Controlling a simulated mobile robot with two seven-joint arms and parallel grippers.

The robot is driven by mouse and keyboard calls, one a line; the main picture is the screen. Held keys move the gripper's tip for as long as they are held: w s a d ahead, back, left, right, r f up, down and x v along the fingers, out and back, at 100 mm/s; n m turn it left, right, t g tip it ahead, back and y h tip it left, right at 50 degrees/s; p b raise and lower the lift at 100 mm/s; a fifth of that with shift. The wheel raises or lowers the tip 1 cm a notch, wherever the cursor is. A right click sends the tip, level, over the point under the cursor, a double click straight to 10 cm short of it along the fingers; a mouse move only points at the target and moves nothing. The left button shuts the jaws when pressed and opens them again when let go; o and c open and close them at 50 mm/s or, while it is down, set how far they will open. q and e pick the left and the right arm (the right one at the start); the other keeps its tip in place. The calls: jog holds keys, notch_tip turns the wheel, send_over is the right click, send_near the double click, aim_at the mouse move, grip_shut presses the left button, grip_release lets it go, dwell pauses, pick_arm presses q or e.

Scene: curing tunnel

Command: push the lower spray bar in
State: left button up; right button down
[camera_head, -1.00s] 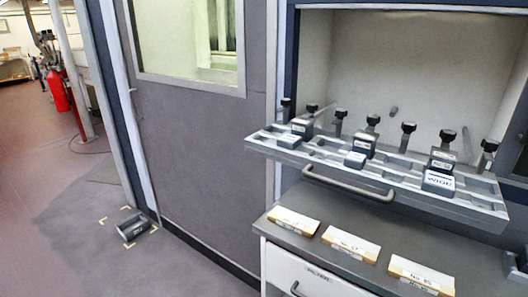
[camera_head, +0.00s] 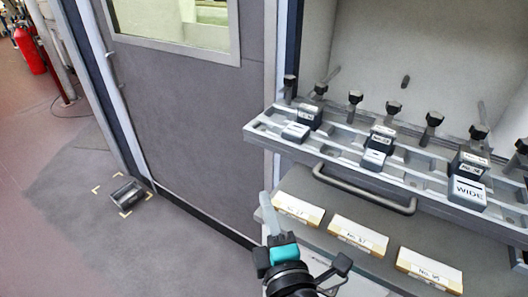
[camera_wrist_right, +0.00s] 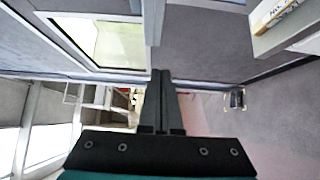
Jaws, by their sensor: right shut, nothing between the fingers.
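The lower spray bar (camera_head: 345,150) is a long grey slotted rack with several black-knobbed posts and dark blocks on it, one labelled WIDE (camera_head: 468,190). It stands out in front of the pale opening at the right of the head view, with a grey bar handle (camera_head: 365,194) along its front. My right gripper (camera_head: 267,208) is at the bottom centre, shut and empty, in front of the cabinet and to the left of and below the handle in the picture. Its closed fingers also show in the right wrist view (camera_wrist_right: 161,78). My left gripper is not in view.
A grey ledge below the bar holds labelled boxes (camera_head: 358,236). A grey windowed panel (camera_head: 190,100) stands to the left. A dark block (camera_head: 127,196) lies on the floor inside yellow corner marks. The floor at left is mostly clear.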

jog(key=w, duration=0.1)
jog(key=p, duration=0.1)
send_near(263, 147)
jog(key=w+a, duration=0.3)
jog(key=shift+w+d, duration=0.55)
jog(key=shift+w, duration=0.35)
jog(key=shift+w+d, duration=0.35)
jog(key=shift+w, duration=0.15)
jog(key=shift+f, duration=0.1)
